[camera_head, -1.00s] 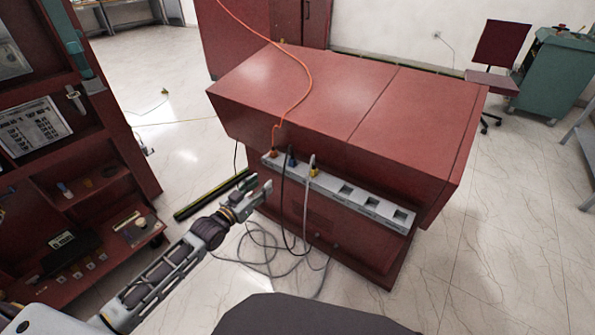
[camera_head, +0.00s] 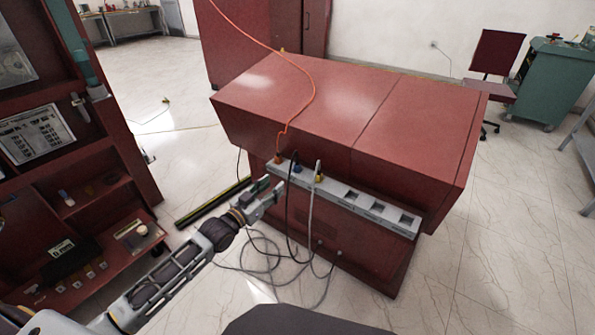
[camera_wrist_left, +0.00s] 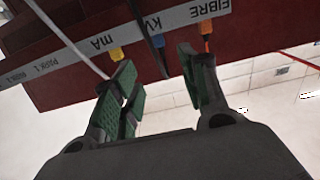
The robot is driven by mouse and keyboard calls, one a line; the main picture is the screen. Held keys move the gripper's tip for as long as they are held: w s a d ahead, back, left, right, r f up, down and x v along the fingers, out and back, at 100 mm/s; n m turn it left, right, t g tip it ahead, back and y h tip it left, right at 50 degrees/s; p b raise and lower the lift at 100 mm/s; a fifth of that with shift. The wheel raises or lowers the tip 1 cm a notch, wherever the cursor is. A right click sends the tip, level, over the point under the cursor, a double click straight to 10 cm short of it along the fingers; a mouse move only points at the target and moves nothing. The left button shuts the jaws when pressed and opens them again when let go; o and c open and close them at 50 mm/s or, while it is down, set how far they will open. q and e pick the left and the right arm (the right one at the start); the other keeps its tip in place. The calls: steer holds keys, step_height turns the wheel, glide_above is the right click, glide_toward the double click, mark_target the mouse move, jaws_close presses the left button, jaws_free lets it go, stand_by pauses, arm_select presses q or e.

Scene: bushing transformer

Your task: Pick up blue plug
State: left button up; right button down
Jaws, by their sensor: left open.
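The blue plug (camera_head: 295,168) sits in the grey socket strip (camera_head: 341,195) on the red cabinet's front, with a dark cable hanging from it. In the left wrist view the blue plug (camera_wrist_left: 158,41) shows below the KV label, in line with the gap between my fingers. My left gripper (camera_head: 272,190) is open and empty, just below and left of the plug in the head view. In the wrist view, its green-padded fingers (camera_wrist_left: 156,64) stand apart, one on each side of the dark cable's line. Contact with plug or cable cannot be told. My right gripper is out of view.
An orange plug (camera_head: 278,159) and a yellow plug (camera_head: 319,178) flank the blue one. The orange cable (camera_head: 309,92) runs over the red cabinet (camera_head: 330,105). Loose grey cables (camera_head: 262,262) lie on the floor. A red shelf unit (camera_head: 105,150) stands at left.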

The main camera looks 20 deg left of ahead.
mark_target(296, 166)
arm_select(q)
steer(key=b+x, duration=0.1)
steer(key=x, duration=0.6)
steer(key=shift+w+f, duration=0.1)
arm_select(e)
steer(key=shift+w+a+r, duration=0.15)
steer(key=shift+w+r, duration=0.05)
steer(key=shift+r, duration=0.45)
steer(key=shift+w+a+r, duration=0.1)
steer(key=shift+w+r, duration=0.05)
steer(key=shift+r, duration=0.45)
arm_select(q)
steer(key=shift+w, duration=0.1)
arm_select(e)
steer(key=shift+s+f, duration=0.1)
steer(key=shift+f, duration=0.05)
arm_select(q)
steer(key=shift+w+d+b, duration=0.3)
steer(key=shift+w+b, duration=0.05)
steer(key=shift+w, duration=0.3)
steer(key=shift+b+x, duration=0.3)
steer(key=shift+x, duration=0.95)
steer(key=shift+w+d, duration=0.1)
steer(key=shift+w, duration=0.4)
steer(key=shift+w+d, duration=0.1)
steer(key=shift+w, duration=0.1)
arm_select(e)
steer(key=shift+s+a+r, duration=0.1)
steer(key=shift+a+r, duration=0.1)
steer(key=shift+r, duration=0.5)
